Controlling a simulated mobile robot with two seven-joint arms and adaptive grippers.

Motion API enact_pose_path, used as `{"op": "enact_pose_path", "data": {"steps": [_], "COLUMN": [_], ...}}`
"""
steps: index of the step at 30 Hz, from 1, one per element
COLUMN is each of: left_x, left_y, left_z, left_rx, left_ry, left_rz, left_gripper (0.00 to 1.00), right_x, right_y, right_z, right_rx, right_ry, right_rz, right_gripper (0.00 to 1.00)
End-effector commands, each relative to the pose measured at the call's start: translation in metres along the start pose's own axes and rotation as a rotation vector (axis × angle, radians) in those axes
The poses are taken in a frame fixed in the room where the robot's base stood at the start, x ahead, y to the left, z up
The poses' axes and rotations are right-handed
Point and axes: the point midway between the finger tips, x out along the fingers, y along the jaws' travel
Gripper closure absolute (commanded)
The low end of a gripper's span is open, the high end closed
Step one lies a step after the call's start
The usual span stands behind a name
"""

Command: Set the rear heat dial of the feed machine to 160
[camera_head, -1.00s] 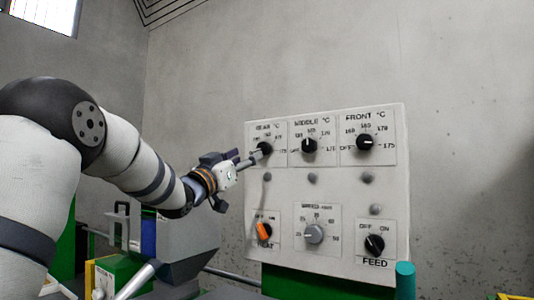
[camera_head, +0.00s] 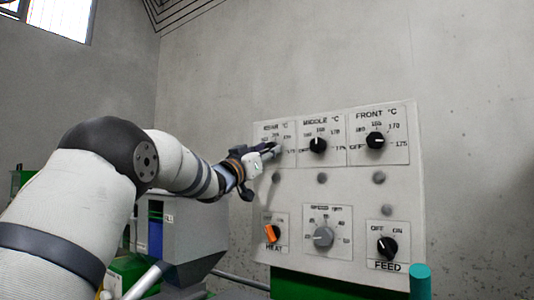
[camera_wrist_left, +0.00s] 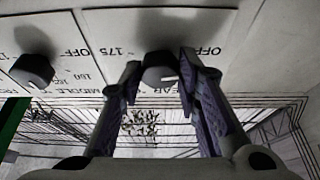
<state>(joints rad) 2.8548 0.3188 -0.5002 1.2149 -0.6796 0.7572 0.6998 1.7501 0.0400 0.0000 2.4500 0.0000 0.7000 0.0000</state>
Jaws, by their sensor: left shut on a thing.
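The feed machine's control panel (camera_head: 345,190) is a light grey upright board with dials. The rear heat dial is at its top left under the REAR label (camera_head: 275,127); in the head view my left gripper (camera_head: 276,151) hides most of it. In the left wrist view the dark rear dial (camera_wrist_left: 160,70) sits between the two fingers of my left gripper (camera_wrist_left: 158,84), which is shut on it. A small pale mark shows on the dial, but I cannot tell which number it points to. The wrist view shows the panel upside down. My right gripper is not in view.
The middle dial (camera_head: 318,145) is close to the right of my left gripper, with the front dial (camera_head: 375,140) beyond. Below are the orange heat switch (camera_head: 272,233), the grey speed dial (camera_head: 323,236) and the black feed switch (camera_head: 387,247). A grey hopper (camera_head: 185,235) stands at left.

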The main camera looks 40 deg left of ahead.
Motion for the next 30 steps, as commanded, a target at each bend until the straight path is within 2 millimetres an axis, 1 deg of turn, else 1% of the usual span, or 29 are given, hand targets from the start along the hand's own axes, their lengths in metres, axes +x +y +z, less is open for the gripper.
{"op": "enact_pose_path", "data": {"steps": [5, 11, 17, 30], "left_x": [0.0, -0.001, 0.0, 0.001], "left_y": [-0.001, -0.003, -0.004, -0.007], "left_z": [-0.003, -0.006, -0.004, -0.002], "left_rx": [0.025, 0.119, 0.277, 0.616], "left_ry": [0.003, 0.006, 0.005, 0.0], "left_rz": [0.01, 0.048, 0.113, 0.254], "left_gripper": [0.98, 0.98, 0.98, 0.98], "right_x": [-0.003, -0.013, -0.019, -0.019], "right_y": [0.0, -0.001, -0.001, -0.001], "right_z": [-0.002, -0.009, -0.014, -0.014], "right_rx": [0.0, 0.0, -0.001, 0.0], "right_ry": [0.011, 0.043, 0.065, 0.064], "right_rz": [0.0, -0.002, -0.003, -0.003], "right_gripper": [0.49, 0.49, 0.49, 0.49]}}
